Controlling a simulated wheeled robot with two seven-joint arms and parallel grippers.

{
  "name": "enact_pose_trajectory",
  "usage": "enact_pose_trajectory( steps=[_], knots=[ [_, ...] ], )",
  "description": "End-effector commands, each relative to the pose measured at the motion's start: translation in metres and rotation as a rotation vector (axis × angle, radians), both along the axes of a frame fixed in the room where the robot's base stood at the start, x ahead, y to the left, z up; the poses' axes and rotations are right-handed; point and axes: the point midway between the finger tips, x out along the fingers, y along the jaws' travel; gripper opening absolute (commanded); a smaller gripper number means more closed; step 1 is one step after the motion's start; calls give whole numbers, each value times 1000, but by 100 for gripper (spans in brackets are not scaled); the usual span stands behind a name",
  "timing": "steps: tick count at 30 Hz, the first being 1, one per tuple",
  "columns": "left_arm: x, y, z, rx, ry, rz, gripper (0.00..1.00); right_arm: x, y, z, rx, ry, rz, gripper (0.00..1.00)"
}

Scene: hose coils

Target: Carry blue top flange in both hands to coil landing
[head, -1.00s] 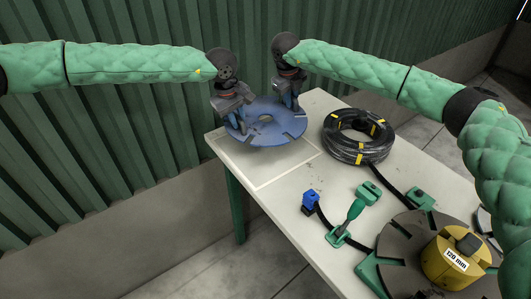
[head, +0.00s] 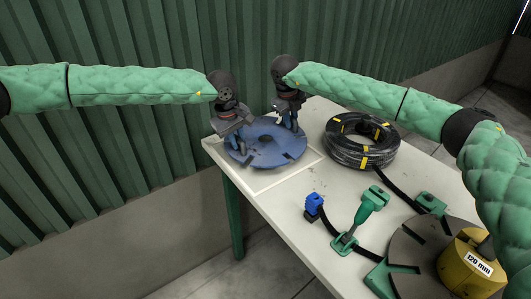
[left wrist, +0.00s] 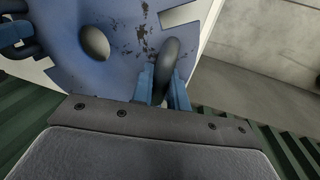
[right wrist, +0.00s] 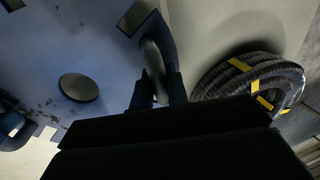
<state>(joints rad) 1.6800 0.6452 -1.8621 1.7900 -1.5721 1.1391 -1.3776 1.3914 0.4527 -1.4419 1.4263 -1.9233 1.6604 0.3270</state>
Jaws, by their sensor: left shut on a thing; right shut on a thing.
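The blue top flange (head: 268,157) is a slotted disc with a round centre hole and dark worn spots. It is roughly level, over or on the outlined coil landing (head: 292,178) at the table's far left end; I cannot tell whether it touches the table. My left gripper (head: 239,143) is shut on a loop handle at its left side, seen in the left wrist view (left wrist: 163,88). My right gripper (head: 292,122) is shut on the other handle, seen in the right wrist view (right wrist: 156,88). The flange hides much of the landing.
A black hose coil (head: 347,152) with yellow bands lies right of the flange. A green clamp lever (head: 368,205), a blue block (head: 313,203) and a grey slotted disc with a yellow 120 mm hub (head: 468,265) are nearer. A green corrugated wall (head: 130,140) stands behind.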

Motion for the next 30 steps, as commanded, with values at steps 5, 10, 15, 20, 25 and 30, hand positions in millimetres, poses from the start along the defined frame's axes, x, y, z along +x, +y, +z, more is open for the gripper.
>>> enact_pose_trajectory(
  steps=[5,10,15,20,25,30],
  knots=[
    [0,1,-1,1,1,1,0,1,-2,0,-1,-1,-2,0],
    [0,1,-4,1,1,1,0,1,-2,-3,-1,-1,-2,0],
    [0,1,-9,1,1,1,0,1,-2,-8,-1,-1,-2,0],
    [0,1,-15,1,1,1,0,1,-2,-15,-1,-1,-2,0],
    [0,1,-22,1,1,1,0,1,-2,-21,-1,-1,-2,0],
    [0,1,-28,1,1,1,0,1,-2,-27,-1,-2,-3,0]
  ],
)
